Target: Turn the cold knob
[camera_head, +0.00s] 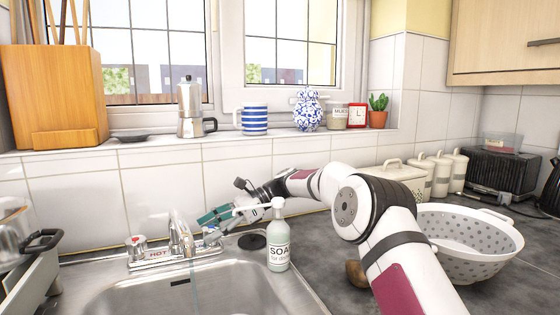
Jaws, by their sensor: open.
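The tap unit (182,243) stands at the back edge of the metal sink, with its spout in the middle. The knob on its left (137,242) has a red mark, beside a "HOT" label. My gripper (207,222) is open, with teal parts showing, and reaches from the right to the right end of the tap unit. The cold knob is mostly hidden at my fingers, and I cannot tell whether they touch it.
A soap bottle (278,243) stands on the sink's right rim, close in front of my arm. A dark round plug (252,241) lies behind it. A white colander (462,245) is on the right counter. The sink bowl (225,285) is free of large objects.

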